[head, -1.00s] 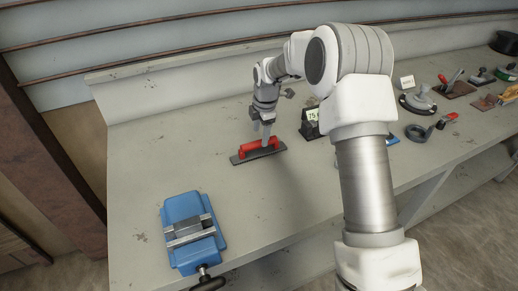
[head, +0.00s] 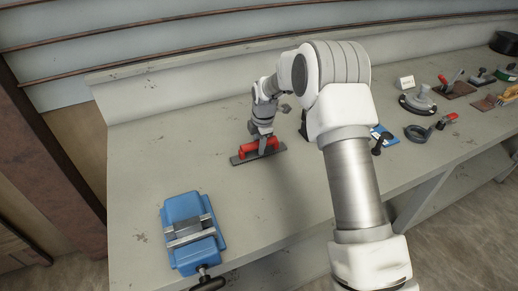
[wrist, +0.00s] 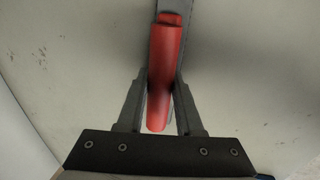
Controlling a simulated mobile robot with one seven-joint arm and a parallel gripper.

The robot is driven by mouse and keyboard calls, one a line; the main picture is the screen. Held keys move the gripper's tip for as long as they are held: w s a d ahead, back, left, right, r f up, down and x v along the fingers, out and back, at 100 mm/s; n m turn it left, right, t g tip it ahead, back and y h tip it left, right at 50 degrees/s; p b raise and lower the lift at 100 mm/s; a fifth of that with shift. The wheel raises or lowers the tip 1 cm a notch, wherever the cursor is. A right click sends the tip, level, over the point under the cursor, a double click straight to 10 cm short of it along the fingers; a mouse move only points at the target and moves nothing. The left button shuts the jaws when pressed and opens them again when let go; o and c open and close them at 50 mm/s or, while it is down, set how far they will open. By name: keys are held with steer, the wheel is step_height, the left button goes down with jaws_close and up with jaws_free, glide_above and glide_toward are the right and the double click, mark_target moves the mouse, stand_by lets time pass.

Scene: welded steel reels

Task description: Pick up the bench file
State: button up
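The bench file has a flat dark grey body with a red handle on top (head: 270,147). It lies on the grey workbench, left of the middle in the head view. My gripper (head: 262,139) is right over it, its fingers down at the handle. In the wrist view the red handle (wrist: 164,65) runs between the two fingers of my gripper (wrist: 160,88), one finger on each side. The fingers are spread and I see no clear grip on the handle. Part of the file's body is hidden under the handle.
A blue vise (head: 190,232) stands at the bench's front left. Right of my arm are a black clamp-like thing (head: 381,139) on something blue, a white card (head: 407,82), a grey disc tool (head: 418,100) and several other tools. The bench left of the file is clear.

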jaws_close()
steer(key=shift+r, duration=0.1)
stand_by(0.9)
